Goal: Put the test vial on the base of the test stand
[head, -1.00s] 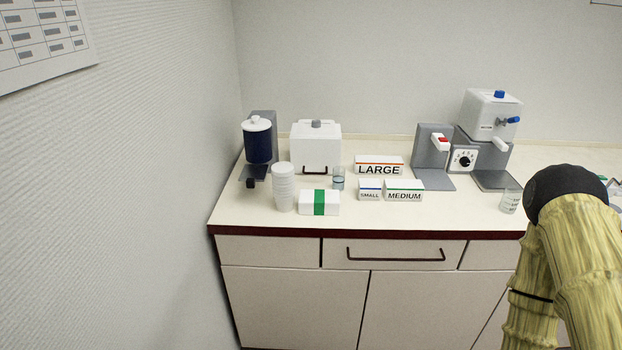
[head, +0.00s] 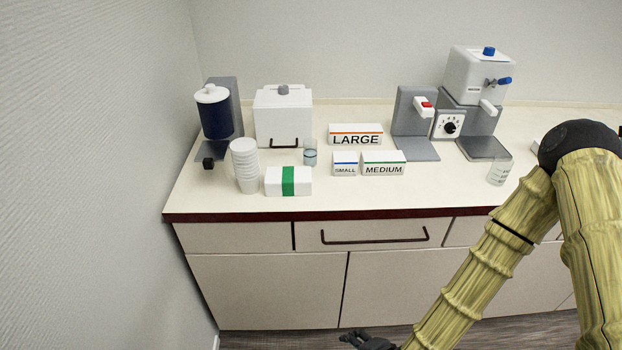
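A small clear vial (head: 310,152) with bluish liquid stands upright on the counter, between the stacked white cups and the SMALL box; it looks like the test vial. A grey L-shaped stand (head: 404,112) with a red switch and a flat bare base stands at the back, right of the LARGE box. It may be the test stand; I cannot tell for sure. My gripper (head: 370,341) shows only in part at the bottom edge, low in front of the cabinet and well away from the vial. Its fingers are too cut off to read.
Stacked white cups (head: 245,165) and a green-banded white box (head: 288,181) stand near the vial. LARGE (head: 356,128), SMALL (head: 345,170) and MEDIUM (head: 383,170) boxes lie right of it. A beaker (head: 499,172) and a dial machine (head: 449,124) are further right. The counter's front strip is mostly clear.

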